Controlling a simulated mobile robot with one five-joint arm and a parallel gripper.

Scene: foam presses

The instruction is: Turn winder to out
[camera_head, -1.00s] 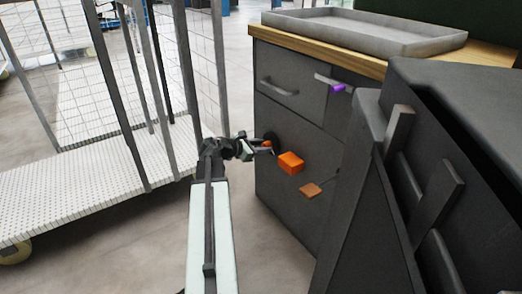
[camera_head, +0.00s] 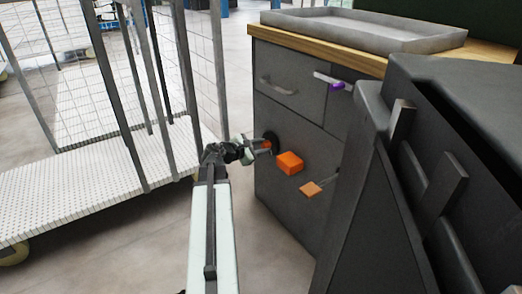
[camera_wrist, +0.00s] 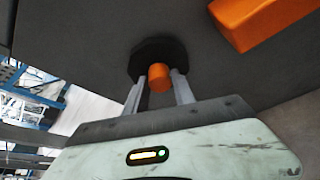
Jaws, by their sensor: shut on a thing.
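The winder shows in the wrist view as an orange knob (camera_wrist: 159,77) on a black round base (camera_wrist: 158,55) fixed to the dark cabinet front. In the head view the knob (camera_head: 267,145) is small and partly hidden by my gripper (camera_head: 262,146). In the wrist view the two fingers of my gripper (camera_wrist: 158,88) reach up on both sides of the orange knob. My gripper is shut on the knob. Any mark for "out" cannot be made out.
An orange block (camera_head: 290,163) juts from the cabinet front (camera_head: 285,205) just right of the knob. An orange-tipped lever (camera_head: 311,189) is lower right. A wire cage trolley (camera_head: 100,185) stands left, and a dark machine (camera_head: 375,190) right.

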